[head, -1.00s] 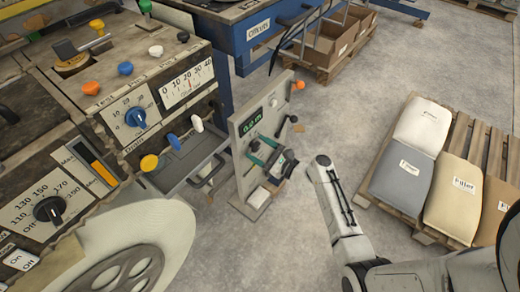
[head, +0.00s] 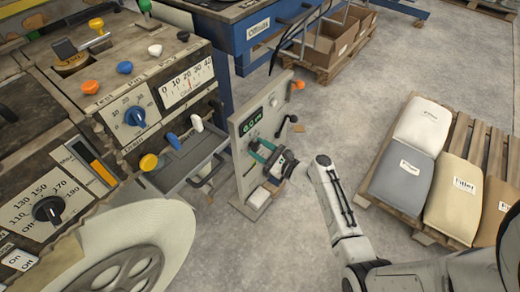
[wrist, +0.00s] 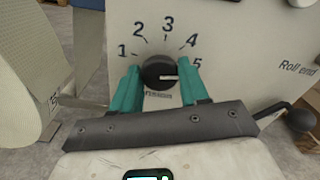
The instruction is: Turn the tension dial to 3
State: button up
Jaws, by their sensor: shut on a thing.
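The tension dial (wrist: 160,65) is a round black knob on a pale panel in the wrist view, with numbers 1 to 5 arched around it. Its white mark points right, roughly toward the 5. My gripper (wrist: 158,88) has a teal finger on each side of the knob and is shut on it. The label under the knob is partly hidden. In the head view, my gripper (head: 265,154) is at the front of the upright pale panel (head: 246,188), below its green display. The dial is hidden or too small to make out there.
A black-knobbed crank (head: 291,119) and an orange knob (head: 299,85) are at the panel's right edge. The machine with dials and levers (head: 125,75) stands left.

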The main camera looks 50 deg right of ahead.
jog(key=shift+f, duration=0.1)
jog(key=n+b, duration=0.2)
jog(key=n, duration=0.1)
jog(key=shift+f+b, duration=0.15)
jog(key=shift+b, duration=0.25)
jog(key=n+b, duration=0.3)
jog(key=n, duration=0.1)
jog(key=shift+n+b, duration=0.4)
jog(key=n+b, duration=0.4)
jog(key=shift+n+b, duration=1.3)
jog(key=shift+n, duration=0.4)
jog(key=o, duration=1)
jog(key=shift+r, duration=0.2)
jog(key=shift+o, duration=0.2)
